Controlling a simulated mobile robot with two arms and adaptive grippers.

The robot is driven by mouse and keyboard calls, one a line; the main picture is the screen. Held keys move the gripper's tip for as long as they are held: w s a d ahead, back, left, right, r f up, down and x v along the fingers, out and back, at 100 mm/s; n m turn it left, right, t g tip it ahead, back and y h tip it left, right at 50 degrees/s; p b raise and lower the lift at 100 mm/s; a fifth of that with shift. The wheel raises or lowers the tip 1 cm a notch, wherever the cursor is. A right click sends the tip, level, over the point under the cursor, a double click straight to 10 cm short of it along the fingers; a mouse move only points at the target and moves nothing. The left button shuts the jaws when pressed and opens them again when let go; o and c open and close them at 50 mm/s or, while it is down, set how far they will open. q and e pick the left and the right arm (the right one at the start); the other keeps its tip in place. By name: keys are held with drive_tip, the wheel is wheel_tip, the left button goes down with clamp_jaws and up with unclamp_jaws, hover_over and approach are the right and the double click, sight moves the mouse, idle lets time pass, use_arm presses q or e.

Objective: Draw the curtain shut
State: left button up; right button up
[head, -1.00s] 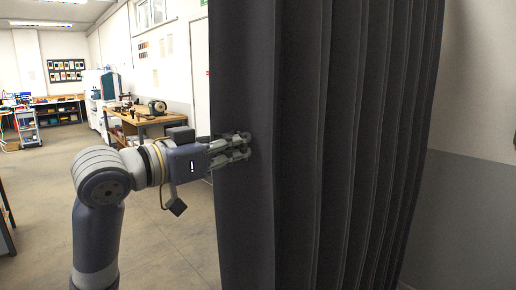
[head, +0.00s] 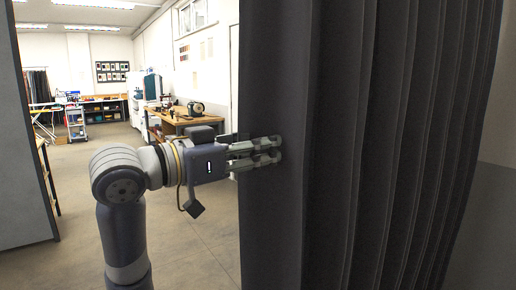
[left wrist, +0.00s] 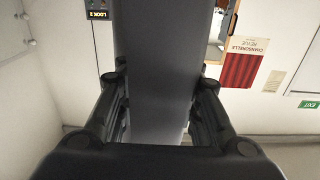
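The dark grey pleated curtain (head: 400,150) hangs in tall folds over the middle and right of the head view. Its left edge hangs straight down beside an open view of the room. My left gripper (head: 276,151) is at this edge, about mid-height in the view, with its fingers overlapping the cloth. In the left wrist view the fingers (left wrist: 158,100) lie against both sides of a dark strip of the curtain (left wrist: 160,55); the gripper is shut on it. The fingertips are partly hidden there. My right gripper is not in view.
A grey panel (head: 25,150) stands at the far left of the head view. Open floor (head: 190,240) lies between it and the curtain. Behind are a wooden workbench (head: 185,122) with a machine and a small cart (head: 76,122). A pale wall is right of the curtain.

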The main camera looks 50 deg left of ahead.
use_arm(q)
drive_tip(key=s+a, duration=0.1)
drive_tip(key=s, duration=1.2)
drive_tip(key=shift+a+r, duration=0.15)
drive_tip(key=shift+a, duration=0.05)
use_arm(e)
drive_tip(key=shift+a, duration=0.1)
use_arm(q)
drive_tip(key=shift+d, duration=0.1)
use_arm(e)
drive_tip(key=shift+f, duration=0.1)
use_arm(q)
drive_tip(key=shift+s, duration=0.15)
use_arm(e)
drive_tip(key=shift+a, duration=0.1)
